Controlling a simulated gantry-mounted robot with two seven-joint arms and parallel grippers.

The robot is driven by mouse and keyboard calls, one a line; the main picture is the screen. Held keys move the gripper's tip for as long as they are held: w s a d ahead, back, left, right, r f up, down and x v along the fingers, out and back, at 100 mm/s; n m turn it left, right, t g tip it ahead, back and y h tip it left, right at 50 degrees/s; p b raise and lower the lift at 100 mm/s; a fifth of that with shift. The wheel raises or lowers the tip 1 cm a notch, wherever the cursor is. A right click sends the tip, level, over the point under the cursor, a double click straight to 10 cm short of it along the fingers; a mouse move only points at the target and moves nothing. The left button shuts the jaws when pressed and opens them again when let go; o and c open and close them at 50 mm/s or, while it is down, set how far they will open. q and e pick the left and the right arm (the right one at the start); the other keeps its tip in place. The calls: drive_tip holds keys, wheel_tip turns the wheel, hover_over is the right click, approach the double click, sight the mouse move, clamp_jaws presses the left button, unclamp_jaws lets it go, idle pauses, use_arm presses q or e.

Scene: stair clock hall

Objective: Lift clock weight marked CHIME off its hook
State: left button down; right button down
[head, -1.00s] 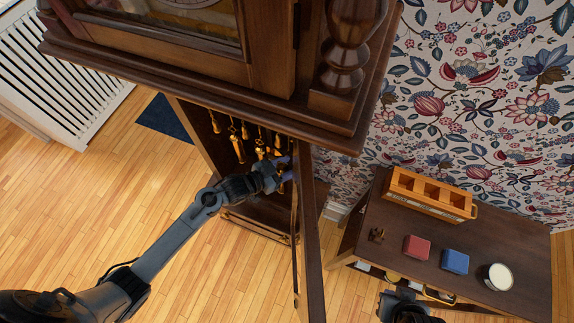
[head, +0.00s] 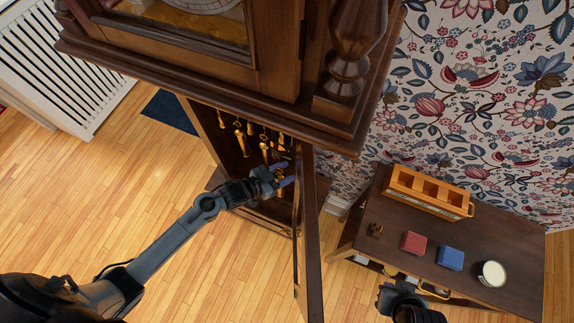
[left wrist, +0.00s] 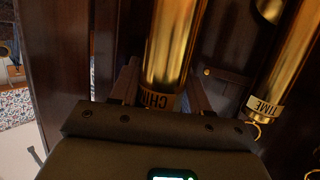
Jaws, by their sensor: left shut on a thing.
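The brass clock weight marked CHIME (left wrist: 167,50) stands between my left gripper's fingers in the left wrist view, its label partly hidden by the gripper body. My left gripper (head: 282,173) is shut on it inside the open lower case of the clock. The top of the CHIME weight and its hook are out of the wrist view, so I cannot tell whether it still hangs. A second brass weight, marked TIME (left wrist: 283,70), is beside it on the right, apart from the fingers. My right gripper (head: 397,298) is at the bottom of the head view; its fingers are unclear.
The clock's narrow open door (head: 311,240) stands just right of my left gripper. Several brass pieces hang in the case. A low dark table (head: 380,210) at the right bears a wooden rack (head: 428,190), a red block (head: 413,242), a blue block (head: 450,258) and a white-topped round thing (head: 491,273).

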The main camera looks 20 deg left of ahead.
use_arm(q)
drive_tip(key=s+p, duration=0.4)
drive_tip(key=s, duration=0.5)
drive_tip(key=shift+s+r+p, duration=0.3)
drive_tip(key=shift+p, duration=0.1)
drive_tip(key=shift+d, duration=0.1)
idle(0.6)
